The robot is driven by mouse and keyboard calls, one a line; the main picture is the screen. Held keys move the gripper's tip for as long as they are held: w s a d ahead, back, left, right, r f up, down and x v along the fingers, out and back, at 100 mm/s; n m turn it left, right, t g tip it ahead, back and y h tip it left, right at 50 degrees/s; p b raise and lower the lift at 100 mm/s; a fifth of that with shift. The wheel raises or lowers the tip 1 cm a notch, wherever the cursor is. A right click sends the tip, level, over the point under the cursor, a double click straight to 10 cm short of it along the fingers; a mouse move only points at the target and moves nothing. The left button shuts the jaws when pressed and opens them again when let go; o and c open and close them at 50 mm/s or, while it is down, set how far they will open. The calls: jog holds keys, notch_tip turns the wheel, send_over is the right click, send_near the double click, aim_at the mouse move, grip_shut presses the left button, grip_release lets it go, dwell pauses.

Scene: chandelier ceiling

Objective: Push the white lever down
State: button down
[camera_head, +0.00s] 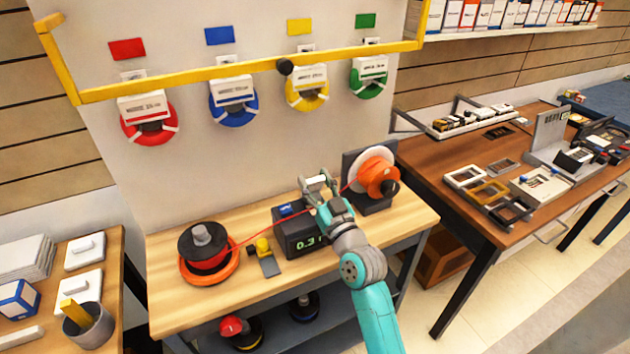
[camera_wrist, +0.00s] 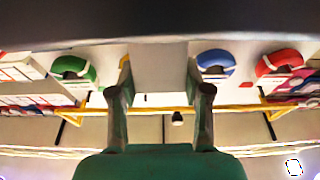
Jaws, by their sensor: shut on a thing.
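The white lever (camera_head: 317,180) stands at the dark counter device (camera_head: 296,238) on the middle workbench, partly hidden by my gripper. My gripper (camera_head: 319,188) is at the lever, with the fingers around it. In the wrist view, a plain pale block, which looks like the lever (camera_wrist: 159,68), lies between the two fingers (camera_wrist: 158,95) and they appear to touch its sides. The device has a green digital display that starts with 0.3; my arm hides the rest.
A red spool (camera_head: 204,245) stands left on the bench, with a red line running to an orange-white spool (camera_head: 376,176) at right. A yellow-topped part (camera_head: 263,247) sits beside the device. A yellow rail (camera_head: 250,68) crosses the wall above, before coloured coils.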

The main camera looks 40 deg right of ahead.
jog(key=shift+c, duration=2.4)
grip_release()
jog(key=v, duration=1.2)
jog(key=shift+s+f, duration=0.1)
jog(key=s+a+f+g+y, duration=0.2)
jog(key=s+a+f+g, duration=0.1)
jog(key=s+a+f, duration=0.95)
jog(key=s+a+n+g+y, duration=0.1)
jog(key=s+a+y, duration=0.1)
jog(key=s, duration=0.7)
jog(key=s+a+n+g+y, duration=0.1)
jog(key=s+a, duration=0.3)
jog(key=s, duration=0.4)
jog(key=shift+s+n+y, duration=0.4)
jog(key=shift+n, duration=0.2)
